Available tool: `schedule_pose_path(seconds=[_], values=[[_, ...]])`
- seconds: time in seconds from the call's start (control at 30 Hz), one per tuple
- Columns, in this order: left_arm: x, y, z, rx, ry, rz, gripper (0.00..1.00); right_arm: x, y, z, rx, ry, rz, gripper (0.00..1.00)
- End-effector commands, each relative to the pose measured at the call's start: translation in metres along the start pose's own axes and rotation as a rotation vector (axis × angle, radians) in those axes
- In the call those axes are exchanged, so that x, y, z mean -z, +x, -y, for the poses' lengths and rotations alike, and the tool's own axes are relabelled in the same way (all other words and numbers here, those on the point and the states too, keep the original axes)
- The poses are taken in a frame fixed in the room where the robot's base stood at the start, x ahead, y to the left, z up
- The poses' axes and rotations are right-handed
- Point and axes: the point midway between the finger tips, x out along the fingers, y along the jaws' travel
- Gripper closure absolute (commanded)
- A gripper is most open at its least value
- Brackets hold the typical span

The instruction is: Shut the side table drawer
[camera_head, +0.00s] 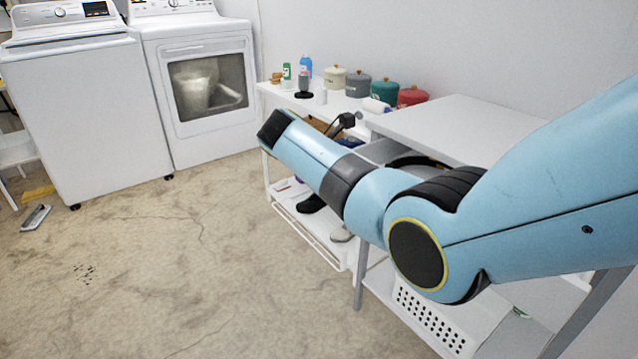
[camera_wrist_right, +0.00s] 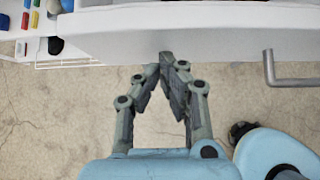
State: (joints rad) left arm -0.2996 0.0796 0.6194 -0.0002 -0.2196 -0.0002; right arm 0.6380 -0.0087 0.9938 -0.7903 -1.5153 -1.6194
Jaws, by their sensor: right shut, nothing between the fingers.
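The side table (camera_head: 470,122) stands at the right in the head view, with a light grey top. Its drawer (camera_head: 385,151) shows below the top, pulled out, with dark things inside, partly hidden by my right arm. In the right wrist view the drawer's pale front (camera_wrist_right: 215,32) runs across the top, with a bent metal handle (camera_wrist_right: 292,82) at the right. My right gripper (camera_wrist_right: 168,62) is shut and empty, its tips at the drawer front, left of the handle. I cannot tell if they touch it. My left gripper is out of view.
A white shelf unit (camera_head: 283,101) with bottles and several lidded canisters stands beyond the side table. A white perforated basket (camera_head: 432,315) sits low under the table. A washer (camera_head: 85,115) and dryer (camera_head: 205,150) stand at the back left. The floor at left is mostly clear.

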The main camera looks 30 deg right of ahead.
Motion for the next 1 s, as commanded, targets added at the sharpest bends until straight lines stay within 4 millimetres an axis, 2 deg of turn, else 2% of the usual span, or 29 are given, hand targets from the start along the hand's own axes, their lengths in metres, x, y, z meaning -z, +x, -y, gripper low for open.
schedule_pose_path(seconds=[0.03, 0.2, 0.5, 0.7, 1.0], values=[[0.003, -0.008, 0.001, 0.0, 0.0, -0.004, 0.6, -0.01, 0.003, 0.0, 0.002, 0.0, 0.004, 1.0], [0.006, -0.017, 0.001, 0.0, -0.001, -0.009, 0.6, -0.035, 0.029, 0.0, 0.002, 0.003, 0.005, 1.0], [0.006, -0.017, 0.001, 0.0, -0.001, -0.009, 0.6, -0.077, 0.077, 0.0, 0.003, 0.0, 0.003, 1.0], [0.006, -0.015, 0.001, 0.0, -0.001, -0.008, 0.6, -0.094, 0.094, 0.0, 0.001, 0.001, 0.002, 1.0], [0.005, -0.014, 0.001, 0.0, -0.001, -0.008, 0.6, -0.102, 0.102, 0.0, 0.0, 0.0, 0.003, 1.0]])
